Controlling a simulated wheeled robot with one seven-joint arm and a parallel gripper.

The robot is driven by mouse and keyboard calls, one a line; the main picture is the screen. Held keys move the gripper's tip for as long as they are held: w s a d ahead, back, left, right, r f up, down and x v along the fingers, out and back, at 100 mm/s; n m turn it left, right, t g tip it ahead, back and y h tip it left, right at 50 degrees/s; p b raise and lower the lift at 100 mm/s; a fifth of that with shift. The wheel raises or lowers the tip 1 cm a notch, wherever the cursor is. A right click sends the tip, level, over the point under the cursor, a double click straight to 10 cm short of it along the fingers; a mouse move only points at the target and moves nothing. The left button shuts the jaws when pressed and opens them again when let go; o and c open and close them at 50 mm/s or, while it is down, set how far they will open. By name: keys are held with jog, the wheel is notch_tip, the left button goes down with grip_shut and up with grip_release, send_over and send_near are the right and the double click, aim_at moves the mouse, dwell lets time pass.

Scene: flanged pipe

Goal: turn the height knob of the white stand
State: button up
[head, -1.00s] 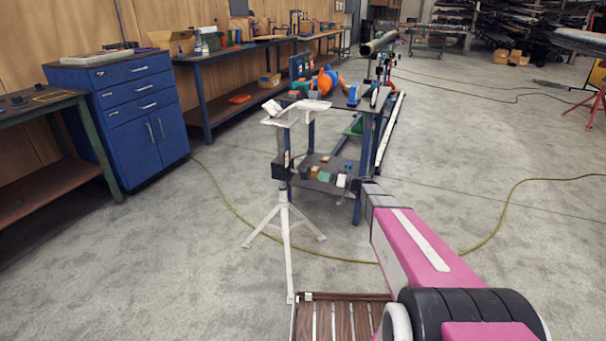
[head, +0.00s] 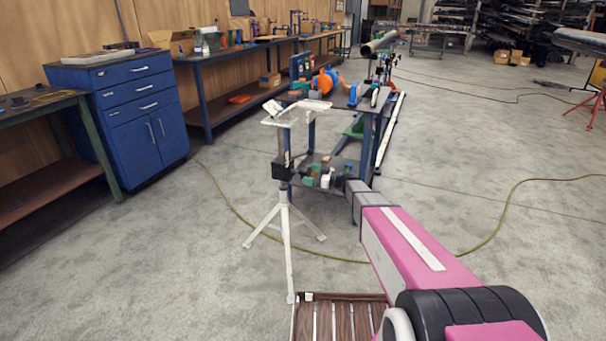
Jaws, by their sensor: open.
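The white stand (head: 284,215) stands upright on tripod legs left of my arm, with a white frame-like top (head: 291,114). A dark collar or block (head: 281,170) sits at mid-height on its post. The height knob is too small to make out against this block. My arm reaches in from the lower right, and its grey wrist ends to the right of the post. My gripper (head: 313,176) is open, small and hard to separate from the coloured blocks behind it. It appears to be near the dark block, at about its height; contact cannot be told.
A dark bench (head: 347,108) with orange and blue items stands behind the stand, with a lower shelf. A brown slatted platform (head: 335,318) lies in front of the stand. A blue drawer cabinet (head: 130,120) is at left. A yellow cable (head: 490,235) crosses the open floor.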

aim_at(309, 174)
jog(key=shift+x, duration=2.1)
jog(key=c, duration=0.9)
jog(key=shift+m, duration=0.4)
jog(key=m, duration=0.4)
jog(key=shift+m, duration=0.3)
jog(key=m, duration=0.5)
jog(key=shift+w, duration=0.1)
jog(key=m, duration=0.5)
jog(key=shift+f+m, duration=0.15)
jog(key=shift+m, duration=0.25)
jog(key=m, duration=0.5)
jog(key=shift+m, duration=0.3)
